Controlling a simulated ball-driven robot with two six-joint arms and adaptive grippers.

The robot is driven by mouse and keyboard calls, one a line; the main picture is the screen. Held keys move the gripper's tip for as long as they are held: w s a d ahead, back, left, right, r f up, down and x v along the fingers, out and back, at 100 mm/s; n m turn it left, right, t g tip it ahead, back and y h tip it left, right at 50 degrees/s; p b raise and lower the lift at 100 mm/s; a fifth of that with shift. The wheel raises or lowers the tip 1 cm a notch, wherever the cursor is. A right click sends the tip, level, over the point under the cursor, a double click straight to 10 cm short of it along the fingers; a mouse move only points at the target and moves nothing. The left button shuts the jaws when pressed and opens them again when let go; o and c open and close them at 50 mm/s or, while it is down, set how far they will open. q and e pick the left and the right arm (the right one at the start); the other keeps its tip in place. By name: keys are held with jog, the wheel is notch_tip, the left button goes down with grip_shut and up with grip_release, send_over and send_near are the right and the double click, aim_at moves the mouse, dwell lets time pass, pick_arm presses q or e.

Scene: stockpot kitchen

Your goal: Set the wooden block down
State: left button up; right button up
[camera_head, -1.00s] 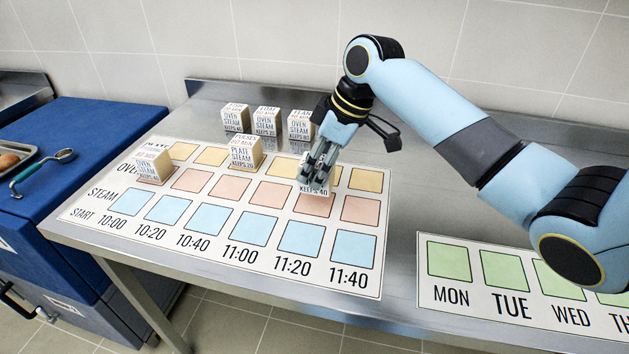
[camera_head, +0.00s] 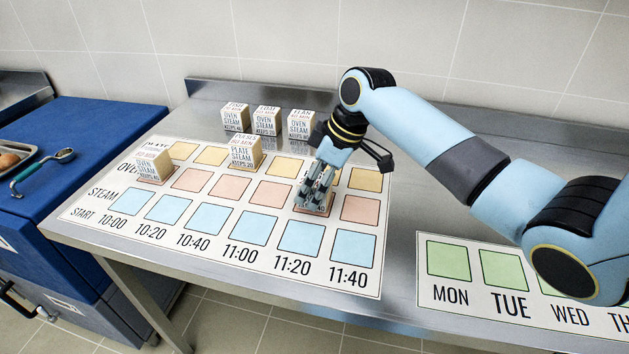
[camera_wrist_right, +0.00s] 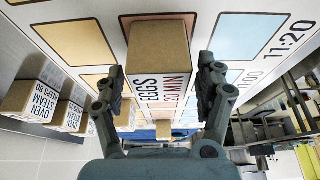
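The wooden block (camera_wrist_right: 160,48), with a label reading EGGS 20 MIN, stands upright between the fingers of my right gripper (camera_wrist_right: 162,75) in the right wrist view. The fingers are open, with narrow gaps beside the block. In the head view my right gripper (camera_head: 318,190) points down over a salmon oven-row cell in the 11:20 column. It hides most of the block there. The block appears to rest on the printed chart (camera_head: 215,262). My left gripper is not in view.
A block labelled PULSES (camera_head: 244,153) and another block (camera_head: 152,166) stand on the chart to the left. Three blocks, one marked LOAF (camera_head: 266,121), stand behind the chart. A weekday mat (camera_head: 480,297) lies front right. The blue steam-row cells in front are empty.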

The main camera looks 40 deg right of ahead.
jog(key=v, duration=1.2)
jog(key=shift+r, duration=0.1)
